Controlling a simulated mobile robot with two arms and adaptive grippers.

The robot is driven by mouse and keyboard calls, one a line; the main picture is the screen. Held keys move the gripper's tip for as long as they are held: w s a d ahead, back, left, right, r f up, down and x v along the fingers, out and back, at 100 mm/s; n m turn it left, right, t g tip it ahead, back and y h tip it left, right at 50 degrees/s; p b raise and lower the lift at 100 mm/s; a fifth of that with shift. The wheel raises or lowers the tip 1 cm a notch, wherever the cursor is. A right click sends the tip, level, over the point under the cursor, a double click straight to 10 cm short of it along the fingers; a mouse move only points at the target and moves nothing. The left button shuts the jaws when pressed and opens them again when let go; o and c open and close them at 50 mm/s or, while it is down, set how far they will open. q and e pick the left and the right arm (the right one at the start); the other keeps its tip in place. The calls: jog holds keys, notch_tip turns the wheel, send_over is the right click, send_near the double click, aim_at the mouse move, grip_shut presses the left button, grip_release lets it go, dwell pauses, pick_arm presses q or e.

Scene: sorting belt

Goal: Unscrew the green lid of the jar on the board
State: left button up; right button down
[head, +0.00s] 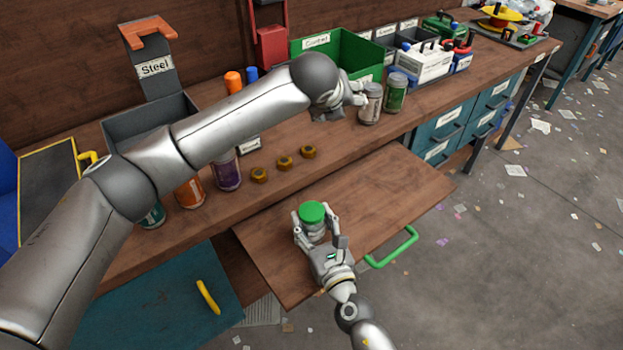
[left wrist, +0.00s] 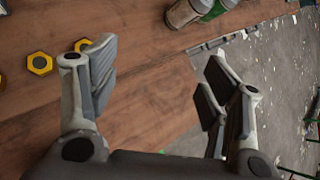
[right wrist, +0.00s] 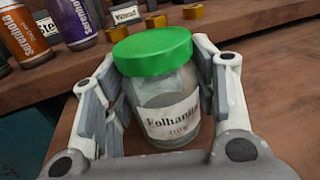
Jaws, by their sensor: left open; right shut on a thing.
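The glass jar (right wrist: 170,105) with a pale label stands upright on the wooden pull-out board (head: 385,195), and its green lid (head: 312,212) sits on top. The lid also fills the upper middle of the right wrist view (right wrist: 152,50). My right gripper (head: 315,232) is shut on the jar's body, one finger on each side, below the lid. My left gripper (head: 350,97) is open and empty above the bench, beside two cans and away from the jar. In the left wrist view its fingers (left wrist: 158,70) are spread with bare wood between them.
A grey can (head: 370,104) and a green can (head: 395,93) stand near the left gripper. Several yellow-brown nuts (head: 284,163) lie along the bench front. Purple (head: 226,172) and orange (head: 189,192) cans stand further left. A green handle (head: 392,248) edges the board.

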pick_arm(q)
jog(key=s+a+f+m+g+y, duration=0.1)
jog(key=s+a+f+g+y, duration=0.15)
jog(key=s+f+g, duration=0.45)
jog(key=m+g, duration=0.2)
jog(key=m, duration=0.1)
send_over(311, 211)
jog(key=shift+w+d+f+y, duration=0.1)
jog(key=shift+f+y, duration=0.25)
jog(key=shift+f, duration=0.25)
notch_tip(311, 211, down, 7)
jog(key=shift+f, duration=0.2)
jog(key=shift+c, duration=0.5)
jog(key=c, duration=1.1)
jog(key=o, duration=1.2)
jog(key=shift+c, duration=0.2)
jog(key=shift+r, duration=0.15)
